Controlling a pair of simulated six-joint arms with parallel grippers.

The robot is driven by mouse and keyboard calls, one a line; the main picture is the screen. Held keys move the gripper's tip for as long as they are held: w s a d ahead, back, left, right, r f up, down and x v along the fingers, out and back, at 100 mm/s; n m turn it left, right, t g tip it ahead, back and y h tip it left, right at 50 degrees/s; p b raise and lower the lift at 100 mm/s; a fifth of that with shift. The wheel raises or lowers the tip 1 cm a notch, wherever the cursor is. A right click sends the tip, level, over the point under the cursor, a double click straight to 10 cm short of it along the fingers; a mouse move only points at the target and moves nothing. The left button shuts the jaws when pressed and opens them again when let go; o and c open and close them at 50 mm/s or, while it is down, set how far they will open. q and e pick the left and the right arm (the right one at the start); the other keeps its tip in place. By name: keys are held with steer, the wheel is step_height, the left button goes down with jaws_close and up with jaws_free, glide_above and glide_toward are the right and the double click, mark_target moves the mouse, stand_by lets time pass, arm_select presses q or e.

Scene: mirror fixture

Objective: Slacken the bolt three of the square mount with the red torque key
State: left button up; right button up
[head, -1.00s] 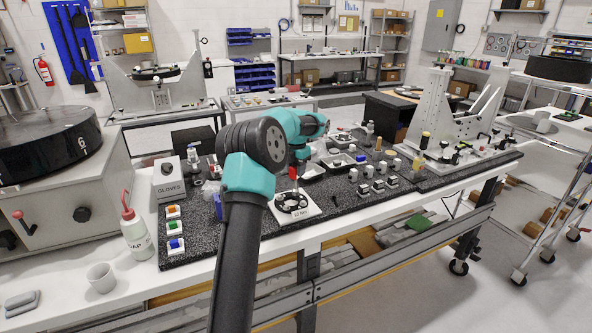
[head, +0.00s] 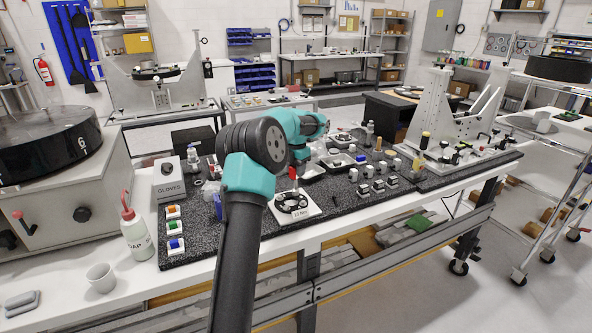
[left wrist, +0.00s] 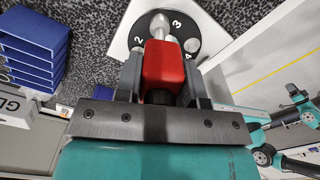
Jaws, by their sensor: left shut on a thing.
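The square mount (head: 312,209) is a light plate with a dark round disc, lying on the speckled dark bench top. In the left wrist view the plate (left wrist: 207,14) shows the numbers 2, 3 and 4 on its disc. My left gripper (head: 294,168) is shut on the red torque key (head: 293,173) above the mount. In the left wrist view the red handle (left wrist: 163,68) sits between the fingers, and its silver shaft points at the disc beside the number 3. The key covers the bolt there; I cannot tell whether the tip touches it.
A tall light fixture (head: 438,110) stands farther right. The bench's front edge runs close below the mount.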

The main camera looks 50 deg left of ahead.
arm_select(q)
steer(key=shift+r, duration=0.15)
steer(key=shift+r, duration=2.4)
